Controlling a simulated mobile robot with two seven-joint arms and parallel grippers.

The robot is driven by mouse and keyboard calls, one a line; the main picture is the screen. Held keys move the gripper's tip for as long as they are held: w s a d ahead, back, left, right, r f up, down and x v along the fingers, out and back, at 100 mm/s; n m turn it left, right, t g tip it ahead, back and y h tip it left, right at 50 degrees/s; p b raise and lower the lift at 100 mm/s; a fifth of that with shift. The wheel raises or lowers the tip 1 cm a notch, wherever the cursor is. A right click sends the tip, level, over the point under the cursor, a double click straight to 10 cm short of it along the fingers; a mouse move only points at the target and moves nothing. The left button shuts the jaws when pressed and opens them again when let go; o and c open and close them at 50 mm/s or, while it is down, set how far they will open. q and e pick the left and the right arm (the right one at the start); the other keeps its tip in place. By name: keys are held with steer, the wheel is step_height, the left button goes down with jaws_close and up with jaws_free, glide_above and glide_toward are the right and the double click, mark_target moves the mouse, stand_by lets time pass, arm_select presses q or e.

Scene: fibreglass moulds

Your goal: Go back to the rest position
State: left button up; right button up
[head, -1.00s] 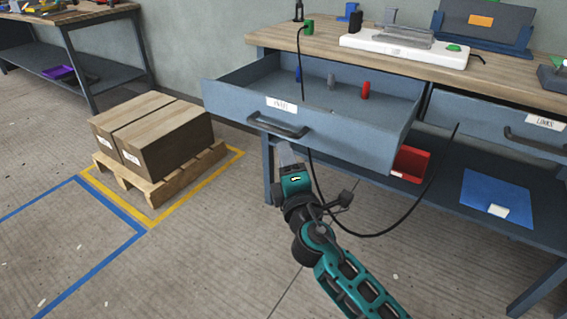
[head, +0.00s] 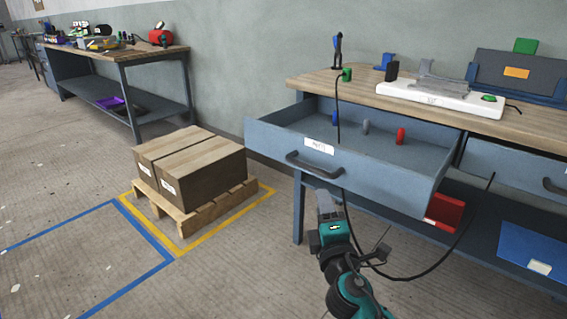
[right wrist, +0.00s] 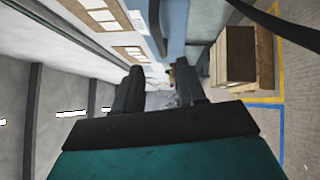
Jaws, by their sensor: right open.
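My right gripper (head: 327,208) is in front of the open drawer (head: 345,175) of the workbench, just below and right of its dark handle (head: 314,166). In the right wrist view its two dark fingers (right wrist: 157,90) are apart with nothing between them. The drawer is pulled out and holds a blue, a grey and a red piece (head: 400,136). My left gripper is not in either view.
Two brown boxes (head: 205,183) sit on a wooden pallet (head: 210,212) inside yellow floor tape. A black cable (head: 425,268) hangs in a loop near my right arm. A second bench (head: 125,55) stands at the back left. Floor at left is clear.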

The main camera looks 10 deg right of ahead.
steer(key=s+a+f+m+g+y, duration=0.2)
steer(key=s+f+m+g, duration=0.2)
steer(key=s+f+m, duration=0.55)
steer(key=s+a+f+m+g+y, duration=0.3)
steer(key=s+f+m, duration=0.35)
steer(key=s, duration=0.55)
arm_select(q)
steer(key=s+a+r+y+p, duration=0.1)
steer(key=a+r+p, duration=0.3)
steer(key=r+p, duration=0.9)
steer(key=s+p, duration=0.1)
steer(key=p, duration=0.5)
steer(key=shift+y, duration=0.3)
arm_select(e)
steer(key=s+d+r+g+h, duration=0.1)
steer(key=s+d+r, duration=0.2)
steer(key=r, duration=0.9)
steer(key=shift+d+r+g, duration=0.3)
steer(key=shift+d+r, duration=0.1)
steer(key=shift+d, duration=0.25)
